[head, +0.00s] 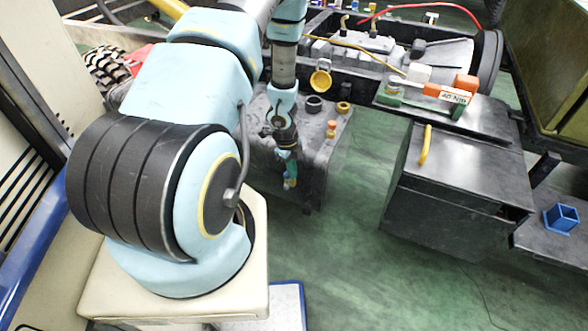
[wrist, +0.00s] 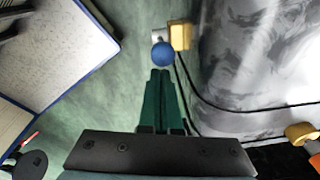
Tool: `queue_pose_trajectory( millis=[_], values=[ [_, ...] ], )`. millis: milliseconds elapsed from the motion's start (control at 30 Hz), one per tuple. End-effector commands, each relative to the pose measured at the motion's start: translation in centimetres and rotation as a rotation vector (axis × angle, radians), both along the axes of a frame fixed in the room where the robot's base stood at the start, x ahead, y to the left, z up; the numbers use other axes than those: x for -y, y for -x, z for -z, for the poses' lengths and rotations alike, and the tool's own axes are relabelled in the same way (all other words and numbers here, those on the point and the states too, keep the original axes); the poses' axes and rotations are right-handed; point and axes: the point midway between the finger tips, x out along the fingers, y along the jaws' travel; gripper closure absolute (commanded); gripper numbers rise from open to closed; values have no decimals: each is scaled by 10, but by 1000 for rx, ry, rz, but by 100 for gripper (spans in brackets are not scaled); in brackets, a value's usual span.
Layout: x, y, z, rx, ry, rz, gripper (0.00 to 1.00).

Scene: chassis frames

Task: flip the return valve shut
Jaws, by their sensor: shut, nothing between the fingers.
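The wrist view shows a round blue knob (wrist: 163,54) beside a yellow-tan block (wrist: 180,36) at the side of the grey tank (wrist: 245,65). These look like the return valve and its handle, though I see no label. My gripper (wrist: 160,73) has its green fingers together and empty, with the tips just short of the blue knob in the picture. I cannot tell whether they touch it. In the head view, my gripper (head: 289,180) points down beside the dark tank (head: 262,150), and my wrist hides most of the valve area.
On the tank top are a black ring (head: 314,103), a yellow ring (head: 343,107) and an orange fitting (head: 331,129). A dark box with a yellow handle (head: 425,146) stands to the right. Green floor (head: 350,240) is clear between. Black cables (wrist: 245,106) run along the tank.

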Motion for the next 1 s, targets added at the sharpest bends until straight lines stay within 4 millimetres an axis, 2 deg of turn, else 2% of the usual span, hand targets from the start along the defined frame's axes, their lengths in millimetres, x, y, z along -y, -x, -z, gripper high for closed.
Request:
queue_pose_trajectory(
  millis=[367,533,767,1000],
  values=[
    [-11,-6,-6,0,-2,0,100],
    [-22,-11,-8,0,-4,-1,100],
    [-21,-12,-3,0,-2,0,100],
    [-21,-12,-11,1,-2,0,100]
  ],
)
